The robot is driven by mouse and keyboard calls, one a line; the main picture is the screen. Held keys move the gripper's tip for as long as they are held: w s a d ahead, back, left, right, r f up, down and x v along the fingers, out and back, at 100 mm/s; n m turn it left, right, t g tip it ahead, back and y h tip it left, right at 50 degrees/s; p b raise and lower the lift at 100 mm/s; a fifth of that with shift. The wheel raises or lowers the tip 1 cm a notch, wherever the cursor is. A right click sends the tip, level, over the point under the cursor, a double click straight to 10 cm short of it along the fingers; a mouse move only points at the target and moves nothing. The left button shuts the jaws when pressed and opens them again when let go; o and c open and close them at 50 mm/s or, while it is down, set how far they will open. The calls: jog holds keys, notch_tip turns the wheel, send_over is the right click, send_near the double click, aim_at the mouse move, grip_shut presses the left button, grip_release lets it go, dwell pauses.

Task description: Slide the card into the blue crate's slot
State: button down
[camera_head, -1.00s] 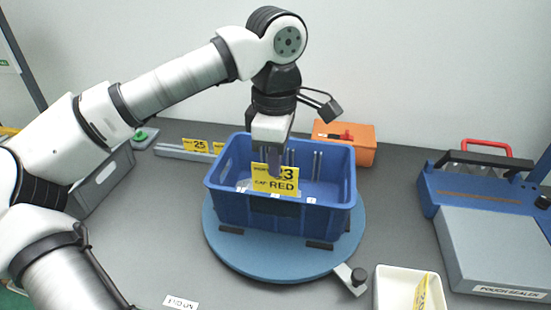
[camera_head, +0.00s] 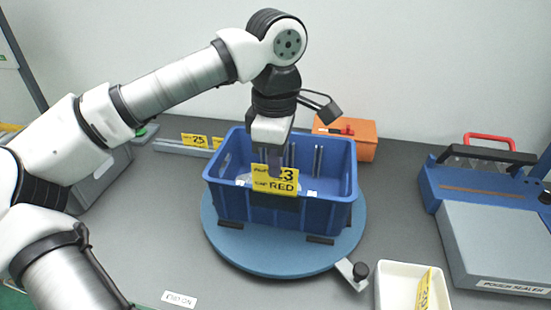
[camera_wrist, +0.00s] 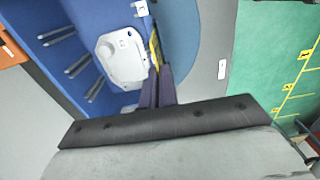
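My gripper (camera_head: 276,168) points down over the crate's front rim and is shut on the card. In the wrist view the two dark fingers (camera_wrist: 158,88) pinch the card (camera_wrist: 154,48), seen edge-on beside the crate's wall. A dark slot holder (camera_head: 275,202) is on the front wall just below the card. I cannot tell whether the card's lower edge is inside it.
The crate stands on a round blue turntable (camera_head: 230,245) with a knobbed lever (camera_head: 355,272). A white casting (camera_wrist: 122,58) lies inside the crate. A white tray (camera_head: 395,298) is at front right, a pouch sealer (camera_head: 490,245) at right, and an orange box (camera_head: 362,145) behind.

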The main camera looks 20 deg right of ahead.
aim_at(275, 194)
jog(key=shift+f+b, duration=1.35)
jog(key=shift+f, duration=0.5)
jog(key=c, duration=1.6)
grip_release()
jog(key=shift+r, duration=0.1)
notch_tip(275, 194, up, 14)
